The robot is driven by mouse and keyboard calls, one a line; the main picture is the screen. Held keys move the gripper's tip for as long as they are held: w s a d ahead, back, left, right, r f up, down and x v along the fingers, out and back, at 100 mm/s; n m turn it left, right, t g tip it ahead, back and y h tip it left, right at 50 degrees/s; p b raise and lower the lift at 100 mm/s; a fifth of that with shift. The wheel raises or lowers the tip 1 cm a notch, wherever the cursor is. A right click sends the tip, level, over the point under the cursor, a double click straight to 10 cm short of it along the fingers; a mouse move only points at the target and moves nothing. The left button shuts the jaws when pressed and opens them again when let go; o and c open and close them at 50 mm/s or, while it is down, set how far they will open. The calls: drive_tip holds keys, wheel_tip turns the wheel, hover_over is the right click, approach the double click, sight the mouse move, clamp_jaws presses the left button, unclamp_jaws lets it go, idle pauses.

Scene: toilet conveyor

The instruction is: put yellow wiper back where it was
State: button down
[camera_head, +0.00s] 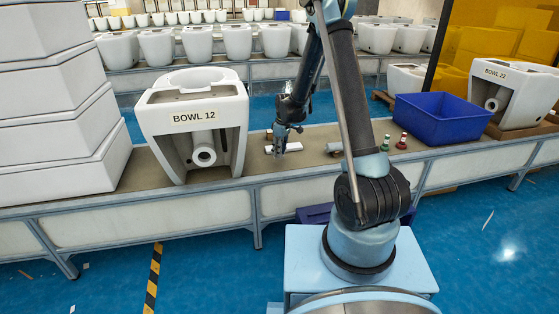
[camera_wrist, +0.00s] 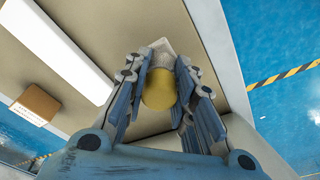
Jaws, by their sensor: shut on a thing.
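My gripper (camera_head: 281,147) is over the conveyor, to the right of the bowl marked BOWL 12. In the wrist view, my gripper (camera_wrist: 165,62) has its fingers on both sides of the yellow wiper (camera_wrist: 159,92) and is shut on it. The wiper shows a rounded yellow end towards the camera and a pale grey part beyond it. Whether the wiper touches the conveyor surface cannot be told. In the head view the wiper is too small or hidden to make out.
BOWL 12 (camera_head: 194,114) stands left of my gripper. A white bar (camera_wrist: 62,50) and a brown box (camera_wrist: 38,103) lie near the wiper. A grey cylinder (camera_head: 335,148), red-and-green bottles (camera_head: 402,141) and a blue crate (camera_head: 445,117) are to the right on the conveyor (camera_head: 240,172).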

drive_tip(key=shift+f, duration=2.25)
drive_tip(key=c, duration=1.3)
unclamp_jaws()
drive_tip(key=shift+d, duration=0.1)
drive_tip(key=shift+c, duration=0.2)
